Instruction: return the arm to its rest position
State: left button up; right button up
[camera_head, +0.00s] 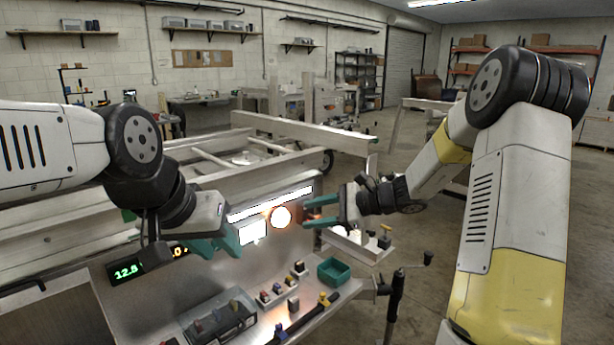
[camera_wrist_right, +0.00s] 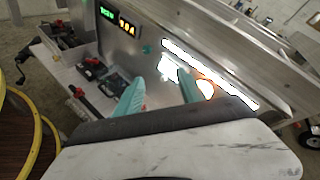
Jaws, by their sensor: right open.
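My right arm comes in from the right in the head view and bends down to the right gripper (camera_head: 318,212), whose teal fingers point left at the steel panel (camera_head: 180,285). The fingers stand apart with nothing visible between them. In the right wrist view the right gripper (camera_wrist_right: 160,92) shows both teal fingers spread in front of the panel (camera_wrist_right: 140,50). My left gripper (camera_head: 220,243) hangs at the panel's left part, its teal fingers pointing down and right. I cannot tell how far its fingers are apart.
A glowing round lamp (camera_head: 281,217) and a lit white screen (camera_head: 252,232) are on the panel close to the right fingers. Below lie a green bin (camera_head: 334,271), small coloured blocks and a dark tray (camera_head: 220,322).

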jog(key=s+d+r+n+h, duration=0.3)
jog(key=s+d+n, duration=0.1)
jog(key=s, duration=0.5)
jog(key=s+d+r+n+t+h, duration=0.1)
jog(key=s+d+n+h, duration=0.3)
jog(key=s, duration=0.5)
jog(key=s+d+r+n+t+h, duration=0.1)
jog(key=s+d+r+n+h, duration=0.3)
jog(key=s+n, duration=0.3)
jog(key=shift+s+r+n, duration=0.3)
jog(key=shift+s+r, duration=0.05)
jog(key=shift+s, duration=0.8)
